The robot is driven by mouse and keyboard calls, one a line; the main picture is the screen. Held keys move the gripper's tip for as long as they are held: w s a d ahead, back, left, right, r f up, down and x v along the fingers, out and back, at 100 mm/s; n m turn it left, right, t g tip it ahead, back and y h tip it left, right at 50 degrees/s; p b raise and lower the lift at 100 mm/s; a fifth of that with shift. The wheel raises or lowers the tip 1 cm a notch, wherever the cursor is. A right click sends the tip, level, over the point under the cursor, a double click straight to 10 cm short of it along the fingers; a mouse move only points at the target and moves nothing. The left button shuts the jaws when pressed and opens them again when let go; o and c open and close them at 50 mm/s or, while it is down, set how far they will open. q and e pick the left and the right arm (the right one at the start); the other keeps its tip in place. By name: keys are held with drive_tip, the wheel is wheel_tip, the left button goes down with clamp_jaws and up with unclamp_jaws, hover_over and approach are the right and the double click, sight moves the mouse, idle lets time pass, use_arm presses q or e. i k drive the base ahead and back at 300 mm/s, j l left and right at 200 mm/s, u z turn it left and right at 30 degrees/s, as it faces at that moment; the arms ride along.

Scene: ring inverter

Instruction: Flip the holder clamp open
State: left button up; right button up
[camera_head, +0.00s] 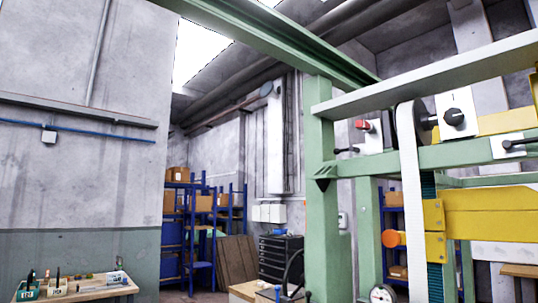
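A green machine frame (321,200) fills the right side of the view. A red-tipped part (364,125) and black levers (514,144) sit higher on the frame. I cannot tell which of these parts is the holder clamp, or whether it is open or shut. A white vertical strap (412,200) hangs in front of the frame, left of the yellow block. Neither of my grippers can be made out in the view.
A wooden table (110,288) with small tools stands at bottom left. Blue shelves (190,225) with boxes and a black drawer cabinet (280,255) stand behind. A dark curved part (292,266) and a round gauge (381,294) show at the bottom edge. Bare floor is barely visible.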

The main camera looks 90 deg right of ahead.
sight(337, 150)
drive_tip(key=z, duration=2.9)
